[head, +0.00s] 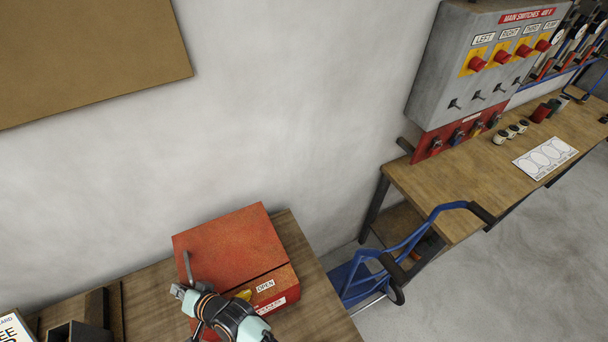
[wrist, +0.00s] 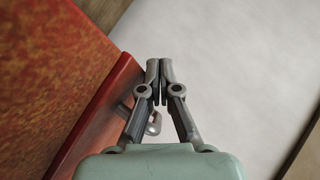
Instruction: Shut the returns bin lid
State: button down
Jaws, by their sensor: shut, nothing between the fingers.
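The returns bin, a red box (head: 278,283), stands on the wooden bench at the bottom of the head view. Its mottled orange-red lid (head: 230,240) lies as a broad panel over the top, with a dark line along its front edge. I cannot tell whether it is fully down. A white OPEN label (head: 265,285) is on the front part. My gripper (head: 178,290) is shut and empty at the bin's left side. In the wrist view, the closed fingertips (wrist: 160,68) are just right of a red edge (wrist: 105,110). A small grey metal piece (wrist: 152,124) shows behind the fingers.
A dark open-topped container (head: 72,335) and a sign (head: 12,328) are at the bottom left. A blue hand truck (head: 370,270) stands right of the bench. A second bench (head: 430,195) carries small jars below a grey switch panel (head: 470,75).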

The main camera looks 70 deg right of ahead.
dwell(0.3)
notch_tip(320, 180, up, 6)
jog(key=p, duration=0.5)
jog(key=shift+a+f, duration=0.1)
jog(key=shift+f, duration=0.1)
jog(key=s+a+r, duration=0.4)
jog(key=s+r, duration=0.1)
jog(key=shift+a+r, duration=0.25)
jog(key=shift+a, duration=0.15)
